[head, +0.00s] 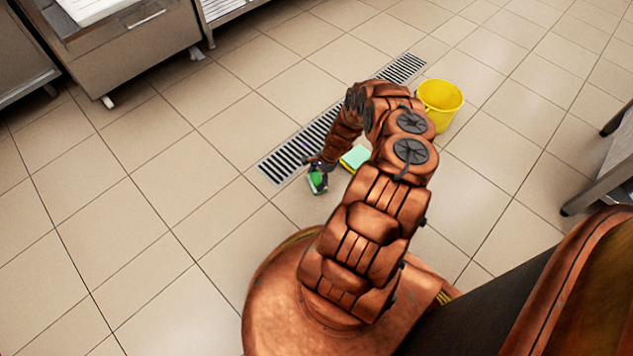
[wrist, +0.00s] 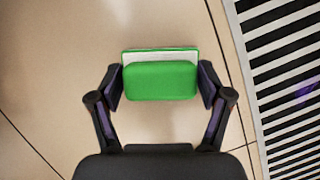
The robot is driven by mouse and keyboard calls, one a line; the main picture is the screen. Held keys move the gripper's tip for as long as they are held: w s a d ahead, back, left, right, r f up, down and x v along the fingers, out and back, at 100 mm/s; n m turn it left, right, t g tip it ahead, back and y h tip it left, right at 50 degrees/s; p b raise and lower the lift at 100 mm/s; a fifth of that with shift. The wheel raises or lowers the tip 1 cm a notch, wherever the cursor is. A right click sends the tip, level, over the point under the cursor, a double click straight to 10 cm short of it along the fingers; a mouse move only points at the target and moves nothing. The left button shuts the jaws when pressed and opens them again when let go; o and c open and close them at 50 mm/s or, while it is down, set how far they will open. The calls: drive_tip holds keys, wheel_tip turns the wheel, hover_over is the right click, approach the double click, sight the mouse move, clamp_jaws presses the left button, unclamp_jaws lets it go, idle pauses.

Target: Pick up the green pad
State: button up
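The green pad (wrist: 160,80) is a small bright green block with a whitish strip along its far edge. It lies between the two fingertips of my gripper (wrist: 161,86) in the wrist view. Both fingers press against its left and right sides, so my gripper is shut on it. In the head view the pad (head: 317,183) shows at the end of my bent arm, beside the floor drain; I cannot tell whether it is clear of the floor.
A yellow sponge with a pale green top (head: 355,157) lies on the tiles right of my gripper, partly behind my arm. A yellow bucket (head: 440,106) stands beyond it. A slotted drain (head: 300,150) runs past. Steel units stand upper left; left floor is clear.

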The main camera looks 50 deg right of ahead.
sight(315, 179)
drive_tip(key=c, duration=0.8)
drive_tip(key=shift+r+p, duration=0.4)
drive_tip(key=shift+r, duration=0.15)
drive_tip(key=p+v, duration=0.2)
drive_tip(key=v, duration=0.1)
drive_tip(key=shift+s+a+r, duration=0.1)
drive_tip(key=shift+s+a, duration=0.05)
drive_tip(key=shift+a, duration=0.15)
drive_tip(key=s+d+p, duration=0.1)
drive_tip(key=s+d, duration=0.1)
drive_tip(key=s, duration=0.2)
drive_tip(key=s+d+p, duration=0.1)
drive_tip(key=s+d, duration=0.1)
drive_tip(key=s, duration=0.3)
drive_tip(key=s+d+p, duration=0.1)
drive_tip(key=s+d, duration=0.2)
drive_tip(key=s, duration=0.1)
drive_tip(key=shift+s+r, duration=0.2)
drive_tip(key=shift+r, duration=0.2)
